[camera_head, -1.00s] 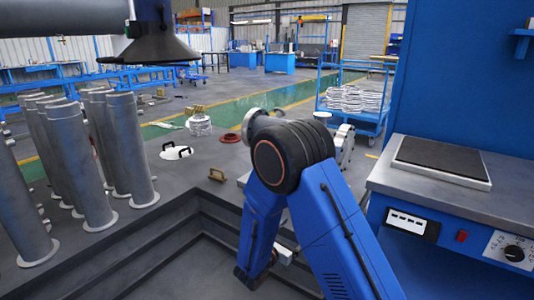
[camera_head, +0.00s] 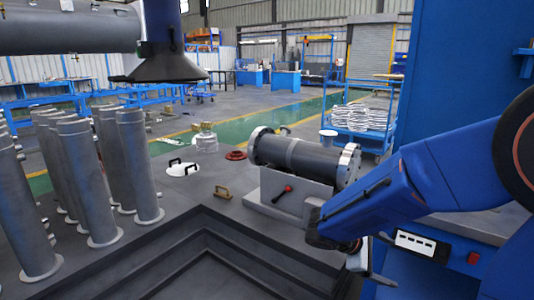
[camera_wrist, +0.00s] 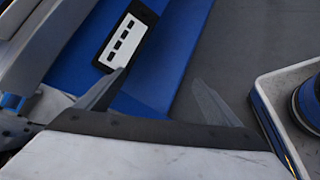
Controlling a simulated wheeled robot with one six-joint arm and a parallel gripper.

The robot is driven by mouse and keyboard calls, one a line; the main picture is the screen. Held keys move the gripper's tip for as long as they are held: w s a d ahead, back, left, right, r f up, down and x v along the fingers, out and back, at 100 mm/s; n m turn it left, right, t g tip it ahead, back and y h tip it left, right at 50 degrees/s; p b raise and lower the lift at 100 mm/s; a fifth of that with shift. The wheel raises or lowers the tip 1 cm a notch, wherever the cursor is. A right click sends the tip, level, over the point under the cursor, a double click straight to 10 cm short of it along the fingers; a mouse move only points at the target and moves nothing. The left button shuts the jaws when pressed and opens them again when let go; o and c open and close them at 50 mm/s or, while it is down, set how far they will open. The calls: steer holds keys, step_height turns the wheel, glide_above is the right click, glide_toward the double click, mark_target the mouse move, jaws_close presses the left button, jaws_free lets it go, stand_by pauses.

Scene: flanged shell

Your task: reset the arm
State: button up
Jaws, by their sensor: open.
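My gripper (camera_wrist: 158,76) is open in the wrist view, with two grey fingers apart and nothing between them. Beyond the fingers are a blue panel face with a white-and-black socket strip (camera_wrist: 124,40) and dark grey floor or surface. In the head view my blue arm is folded at the right, in front of the workbench, and its end hangs low near the bench's left side; the fingers are not clear there. The flanged shell (camera_head: 300,155), a dark grey cylinder with a bright flange at each end, lies on a grey fixture, apart from my arm's end.
The fixture has a red-knobbed lever (camera_head: 283,192). Several upright grey tubes (camera_head: 85,180) stand at left. A black cone-shaped hood (camera_head: 160,65) hangs overhead.

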steer(key=s+a+r+m+t+y, duration=0.1)
steer(key=s+m+y, duration=0.4)
steer(key=s, duration=0.5)
steer(key=s+a+r+m+t+y, duration=0.2)
steer(key=s+a+r+m+y, duration=0.2)
steer(key=s+m, duration=0.3)
steer(key=s+r+y, duration=0.1)
steer(key=s, duration=0.2)
steer(key=shift+a+r+y, duration=0.25)
steer(key=shift+r+y, duration=0.05)
steer(key=shift+y, duration=0.1)
steer(key=shift+s, duration=0.1)
steer(key=shift+c, duration=0.3)
